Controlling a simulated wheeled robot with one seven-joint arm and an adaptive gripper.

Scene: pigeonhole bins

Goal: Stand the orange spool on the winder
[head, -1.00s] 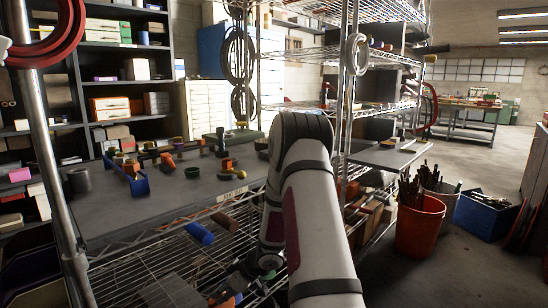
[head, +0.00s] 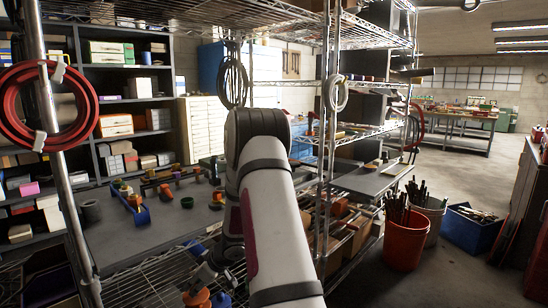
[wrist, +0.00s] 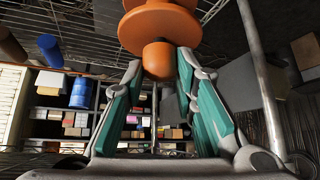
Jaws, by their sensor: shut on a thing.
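The orange spool (wrist: 158,28) is at the top centre of the wrist view, its round end between the fingertips of my gripper (wrist: 160,68). The gripper has green-padded fingers and is shut on that end. In the head view my gripper (head: 204,278) is low, left of centre, with the orange spool (head: 197,298) at the bottom edge. Part of the spool is cut off in both views. I cannot pick out the winder with certainty; my arm covers part of the shelf top.
Metal posts (head: 327,150) stand close by my arm.

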